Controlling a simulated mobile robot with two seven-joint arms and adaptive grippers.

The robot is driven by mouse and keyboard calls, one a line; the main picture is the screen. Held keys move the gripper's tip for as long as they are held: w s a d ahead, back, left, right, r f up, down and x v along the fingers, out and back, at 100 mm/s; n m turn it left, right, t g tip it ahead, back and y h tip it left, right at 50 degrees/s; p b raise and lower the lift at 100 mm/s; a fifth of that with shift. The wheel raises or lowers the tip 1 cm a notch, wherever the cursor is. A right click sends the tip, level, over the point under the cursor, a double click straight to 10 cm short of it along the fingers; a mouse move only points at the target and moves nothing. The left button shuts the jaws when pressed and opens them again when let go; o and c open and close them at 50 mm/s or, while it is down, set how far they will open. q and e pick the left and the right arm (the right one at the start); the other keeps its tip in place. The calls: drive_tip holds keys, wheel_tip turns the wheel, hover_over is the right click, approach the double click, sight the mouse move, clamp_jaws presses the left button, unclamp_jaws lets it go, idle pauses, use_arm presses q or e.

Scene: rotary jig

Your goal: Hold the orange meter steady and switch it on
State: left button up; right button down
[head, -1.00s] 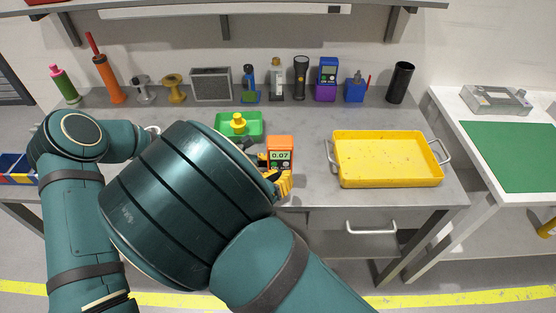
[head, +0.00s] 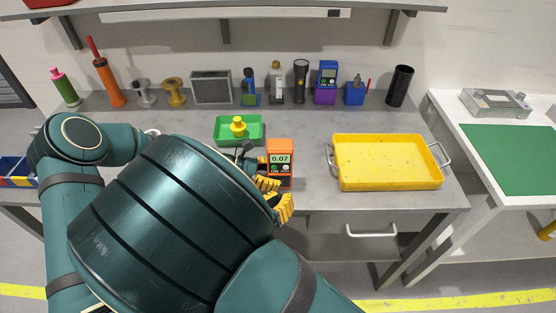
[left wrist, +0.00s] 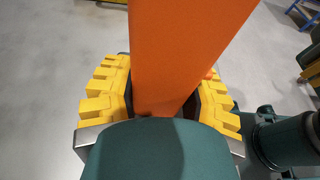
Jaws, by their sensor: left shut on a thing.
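The orange meter (head: 280,150) stands upright near the bench's front edge in the head view; its display reads 0.07. My left gripper (head: 266,181) is shut on it from the left; in the left wrist view, yellow-padded fingers sit on both sides of the orange body (left wrist: 185,50). My right gripper (head: 283,207) is just below and in front of the meter, apart from its face, with yellow finger pads showing. My big right forearm hides most of both grippers, so I cannot tell whether the right one is open. The meter's base is partly hidden.
A green tray (head: 256,140) with a yellow knobbed piece (head: 238,126) lies behind left of the meter. A yellow tray (head: 390,184) with handles is to the right. Several tools stand along the back, including a blue meter (head: 328,74). Bench between meter and yellow tray is clear.

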use_arm(q)
drive_tip(key=o, duration=0.9)
drive_tip(key=shift+o, duration=0.2)
drive_tip(key=shift+a, duration=0.1)
